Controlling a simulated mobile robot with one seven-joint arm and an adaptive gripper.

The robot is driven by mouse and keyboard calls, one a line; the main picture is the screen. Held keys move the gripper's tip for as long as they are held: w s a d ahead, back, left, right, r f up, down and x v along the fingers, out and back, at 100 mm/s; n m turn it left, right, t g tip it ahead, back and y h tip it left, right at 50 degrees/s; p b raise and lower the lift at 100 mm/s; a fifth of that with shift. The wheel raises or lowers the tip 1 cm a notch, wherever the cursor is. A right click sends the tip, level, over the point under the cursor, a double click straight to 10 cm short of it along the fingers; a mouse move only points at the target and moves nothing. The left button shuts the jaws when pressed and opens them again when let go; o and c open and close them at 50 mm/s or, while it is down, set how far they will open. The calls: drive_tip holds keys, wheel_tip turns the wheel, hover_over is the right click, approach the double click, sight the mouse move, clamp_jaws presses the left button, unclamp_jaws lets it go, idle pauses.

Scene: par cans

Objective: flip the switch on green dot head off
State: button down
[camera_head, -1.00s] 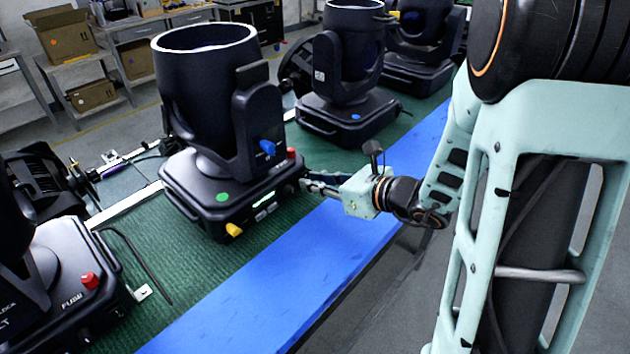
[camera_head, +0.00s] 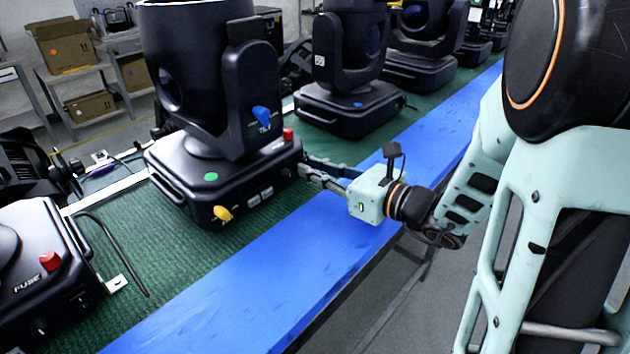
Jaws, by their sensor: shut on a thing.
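The green dot head is a black moving-head light with a green dot (camera_head: 211,177) on its base (camera_head: 180,182). A yellow knob (camera_head: 222,213), pale buttons, a blue knob (camera_head: 262,116) and a red button (camera_head: 288,134) show on it. No green glow shows on its front panel. My gripper (camera_head: 303,168) reaches in from the right, its fingertips at the right side of this base. It is shut on a part there. The switch itself is hidden or too small to make out.
A head with a red fuse cap (camera_head: 50,261) stands at lower left beside a black cable (camera_head: 118,255). The blue strip (camera_head: 240,300) along the table's front is clear.

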idle(0.3)
drive_tip(key=c, duration=1.9)
unclamp_jaws()
drive_tip(key=v, duration=1.2)
drive_tip(key=shift+f, duration=0.1)
